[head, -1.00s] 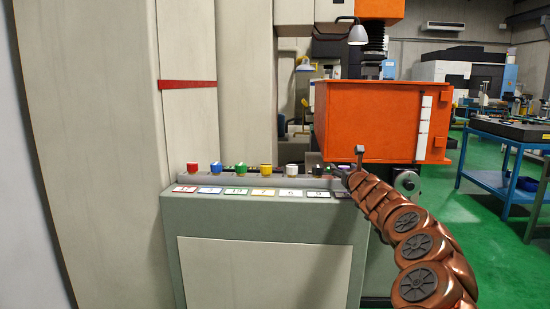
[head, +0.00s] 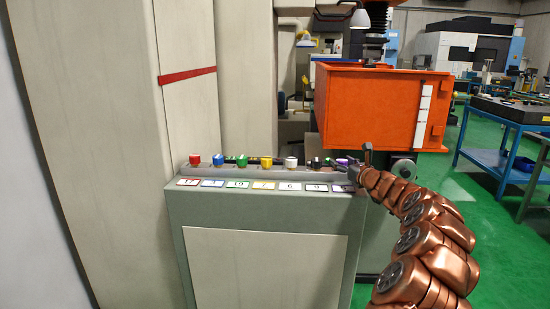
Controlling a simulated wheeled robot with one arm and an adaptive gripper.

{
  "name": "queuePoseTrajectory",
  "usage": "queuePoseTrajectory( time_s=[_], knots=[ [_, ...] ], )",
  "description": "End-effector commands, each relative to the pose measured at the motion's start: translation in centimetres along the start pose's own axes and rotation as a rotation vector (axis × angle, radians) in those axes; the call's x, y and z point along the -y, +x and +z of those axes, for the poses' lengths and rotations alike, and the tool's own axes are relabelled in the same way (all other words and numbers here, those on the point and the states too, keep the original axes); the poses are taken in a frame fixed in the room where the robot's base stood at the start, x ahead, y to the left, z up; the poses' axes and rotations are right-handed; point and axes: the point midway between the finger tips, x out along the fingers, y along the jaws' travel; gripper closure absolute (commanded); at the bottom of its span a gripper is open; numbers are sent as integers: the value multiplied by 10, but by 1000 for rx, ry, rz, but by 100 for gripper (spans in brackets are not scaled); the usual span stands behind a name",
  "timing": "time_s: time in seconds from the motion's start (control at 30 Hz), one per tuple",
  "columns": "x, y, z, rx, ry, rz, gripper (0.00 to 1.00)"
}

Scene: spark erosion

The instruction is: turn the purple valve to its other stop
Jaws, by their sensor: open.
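The purple valve (head: 342,162) is at the right end of a row of coloured valves on top of a grey-green cabinet. Only part of it shows, and which way it is turned is too small to tell. My gripper (head: 366,158) is just to the right of the purple valve, at the end of my copper-coloured arm. It is open and looks empty. One finger sticks up against the orange tank behind, and I cannot tell whether it touches the valve.
Red (head: 194,160), blue (head: 217,160), green (head: 241,161), yellow (head: 266,162), white (head: 291,163) and black (head: 315,163) valves stand left of the purple one. Numbered labels lie in front. An orange tank (head: 370,106) stands close behind. A blue table (head: 510,155) is at the right.

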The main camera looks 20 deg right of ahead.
Motion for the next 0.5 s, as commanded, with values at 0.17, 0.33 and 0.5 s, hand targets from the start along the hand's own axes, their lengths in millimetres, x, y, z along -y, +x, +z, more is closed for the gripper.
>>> queuePoseTrajectory(
  time_s=[0.17,0.33,0.5],
  knots=[
    [2,-1,3,-2,-2,60,34],
    [1,0,2,-2,-2,120,34],
    [1,0,1,-3,-1,178,34]
  ],
)
